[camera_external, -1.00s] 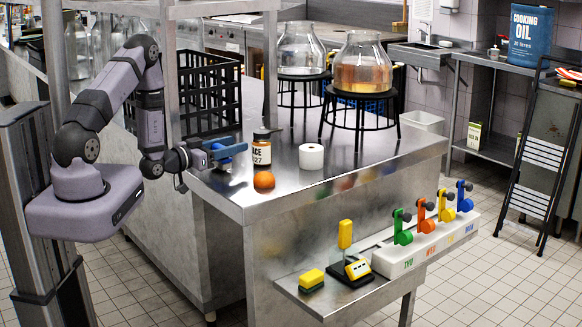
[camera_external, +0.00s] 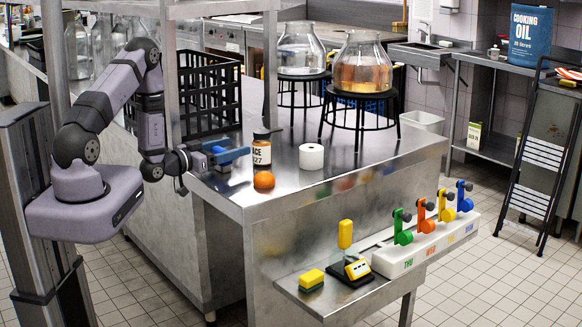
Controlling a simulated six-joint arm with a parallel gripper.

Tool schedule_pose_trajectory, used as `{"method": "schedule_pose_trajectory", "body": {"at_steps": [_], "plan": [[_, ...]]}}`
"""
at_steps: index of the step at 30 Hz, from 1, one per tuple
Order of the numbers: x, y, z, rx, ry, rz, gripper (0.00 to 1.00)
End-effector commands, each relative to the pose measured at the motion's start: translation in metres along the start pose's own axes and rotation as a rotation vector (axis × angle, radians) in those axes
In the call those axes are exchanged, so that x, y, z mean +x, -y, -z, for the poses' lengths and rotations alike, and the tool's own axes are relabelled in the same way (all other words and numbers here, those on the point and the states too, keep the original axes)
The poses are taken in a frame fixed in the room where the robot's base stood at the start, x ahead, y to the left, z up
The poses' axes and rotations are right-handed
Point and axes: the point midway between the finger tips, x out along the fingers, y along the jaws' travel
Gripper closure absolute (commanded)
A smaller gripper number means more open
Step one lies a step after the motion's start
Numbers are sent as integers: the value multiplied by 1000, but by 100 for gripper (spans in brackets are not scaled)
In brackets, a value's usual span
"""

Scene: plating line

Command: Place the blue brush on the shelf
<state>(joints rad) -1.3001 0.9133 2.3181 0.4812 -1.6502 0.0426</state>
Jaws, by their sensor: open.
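My gripper (camera_external: 228,154) is at the left end of the steel counter (camera_external: 345,160), close above its top. It is open. Blue parts show at its end; I cannot tell whether they are only the fingers or include a blue brush. A blue upright piece (camera_external: 465,196) with a dark round knob stands at the right end of a white labelled rack (camera_external: 420,251), far from my gripper. I cannot tell whether that piece is a brush. The low steel shelf (camera_external: 318,304) juts from the counter's front and bears the rack.
An orange ball-like item (camera_external: 264,181), a labelled jar (camera_external: 261,152) and a white roll (camera_external: 311,157) stand right of my gripper. A black crate (camera_external: 210,95) is behind it. Glass jars (camera_external: 362,65) stand on black stands. A yellow-green sponge (camera_external: 311,280) lies on the shelf.

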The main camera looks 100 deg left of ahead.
Motion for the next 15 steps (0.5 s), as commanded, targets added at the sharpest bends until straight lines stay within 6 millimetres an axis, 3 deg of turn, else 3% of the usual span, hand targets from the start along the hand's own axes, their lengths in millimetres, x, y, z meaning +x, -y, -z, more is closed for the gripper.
{"method": "schedule_pose_trajectory", "body": {"at_steps": [3, 15], "plan": [[0, 0, 2, 0, 1, 0, 35], [-44, 1, -2, 0, 0, 2, 35]]}}
